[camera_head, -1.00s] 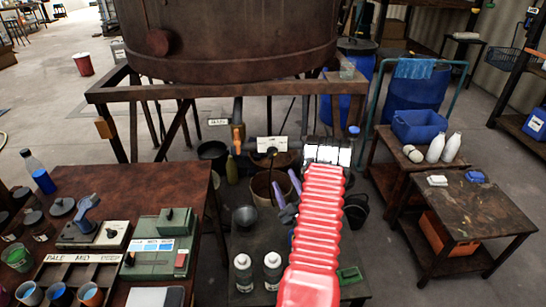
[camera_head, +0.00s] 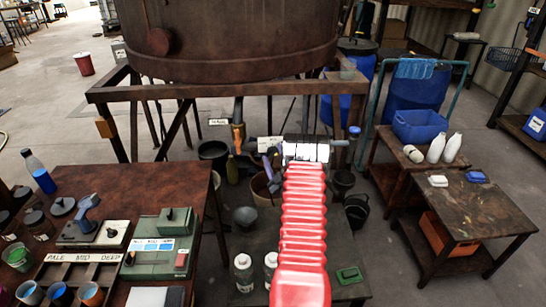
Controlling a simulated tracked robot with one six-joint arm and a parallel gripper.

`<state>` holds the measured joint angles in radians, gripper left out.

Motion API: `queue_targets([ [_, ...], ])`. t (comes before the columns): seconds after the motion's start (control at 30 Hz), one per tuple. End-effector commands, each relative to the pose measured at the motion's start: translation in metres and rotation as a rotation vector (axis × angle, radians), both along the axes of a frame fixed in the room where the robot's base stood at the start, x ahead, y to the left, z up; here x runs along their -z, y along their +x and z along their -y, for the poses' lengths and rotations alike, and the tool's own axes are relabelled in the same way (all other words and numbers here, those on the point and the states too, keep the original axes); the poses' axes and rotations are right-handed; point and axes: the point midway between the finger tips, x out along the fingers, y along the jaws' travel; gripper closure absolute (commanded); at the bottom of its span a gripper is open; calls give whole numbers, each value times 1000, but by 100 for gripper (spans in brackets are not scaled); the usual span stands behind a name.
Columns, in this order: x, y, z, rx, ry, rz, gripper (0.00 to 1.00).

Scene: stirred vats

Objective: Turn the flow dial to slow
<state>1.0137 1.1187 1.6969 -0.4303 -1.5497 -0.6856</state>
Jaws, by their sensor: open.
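A white label plate (camera_head: 264,141) shows under the big vat, behind my gripper. In the earlier frame a dark knob shows at its lower edge, and this may be the flow dial. My gripper now covers that spot, so I cannot read the dial's setting. My gripper (camera_head: 268,167) reaches left from the white wrist at the end of my red arm. Its purple and dark fingers are open, just in front of the plate. I cannot tell whether they touch the dial.
The rusty vat (camera_head: 230,40) stands on a brown frame (camera_head: 215,92) above the plate. A green box (camera_head: 158,246) with blue labels sits on the left table (camera_head: 140,180). Buckets stand beneath the vat. A dark side table (camera_head: 480,215) is at right.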

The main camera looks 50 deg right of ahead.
Motion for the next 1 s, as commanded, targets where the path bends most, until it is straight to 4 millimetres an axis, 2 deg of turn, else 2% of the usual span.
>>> queue_targets([
  [0.37, -1, 4, 3, 1, 1, 0, 44],
  [0.9, -1, 4, 3, 1, 1, 0, 82],
  [1.0, -1, 5, 0, -1, 0, -1, 85],
])
